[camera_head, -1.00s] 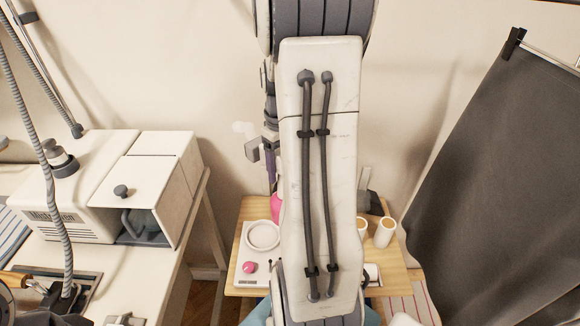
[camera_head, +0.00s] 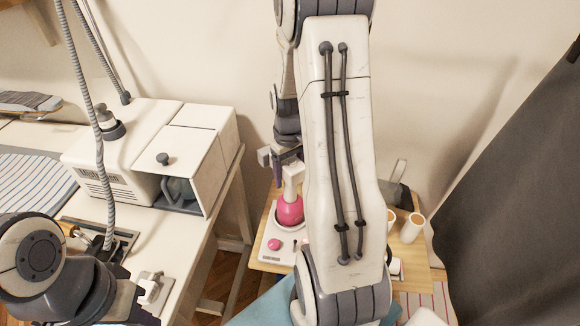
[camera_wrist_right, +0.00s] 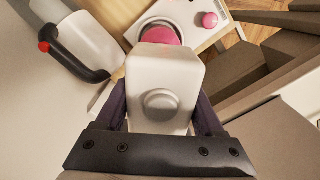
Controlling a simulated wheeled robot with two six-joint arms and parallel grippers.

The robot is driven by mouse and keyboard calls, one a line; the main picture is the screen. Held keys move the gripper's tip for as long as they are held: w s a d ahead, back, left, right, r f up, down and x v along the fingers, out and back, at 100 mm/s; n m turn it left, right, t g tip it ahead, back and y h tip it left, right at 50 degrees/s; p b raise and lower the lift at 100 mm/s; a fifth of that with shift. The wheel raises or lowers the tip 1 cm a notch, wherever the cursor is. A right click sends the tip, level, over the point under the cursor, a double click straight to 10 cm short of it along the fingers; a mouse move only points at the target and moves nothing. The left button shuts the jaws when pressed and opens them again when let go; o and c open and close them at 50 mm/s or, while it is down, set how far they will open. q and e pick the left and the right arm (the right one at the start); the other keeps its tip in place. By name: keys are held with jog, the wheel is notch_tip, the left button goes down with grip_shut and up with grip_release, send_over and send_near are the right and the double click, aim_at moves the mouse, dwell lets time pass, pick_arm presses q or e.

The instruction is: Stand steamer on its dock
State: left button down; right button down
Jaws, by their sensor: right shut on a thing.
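The steamer has a round pink body (camera_head: 290,210) and a white head (camera_head: 293,174). My right gripper (camera_head: 284,157) is shut on the white head; the wrist view shows the head (camera_wrist_right: 160,75) between its fingers (camera_wrist_right: 158,110), with the pink body (camera_wrist_right: 161,35) beyond. The white dock (camera_head: 270,250) with a pink knob lies on the small wooden table. The steamer looks roughly upright over the dock's round ring, largely covering it. I cannot tell whether its bottom touches. The dock also shows in the wrist view (camera_wrist_right: 185,12). My left arm shows at lower left, its fingers out of view.
Two cream cylinders (camera_head: 412,228) and a white thing with a dark handle (camera_wrist_right: 80,45) stand right of the dock on the wooden table (camera_head: 420,250). A white machine (camera_head: 160,150) stands on the left table. A dark cloth (camera_head: 520,180) hangs at right.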

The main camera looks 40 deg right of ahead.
aim_at(289, 159)
grip_release()
jog(key=shift+r, duration=3.85)
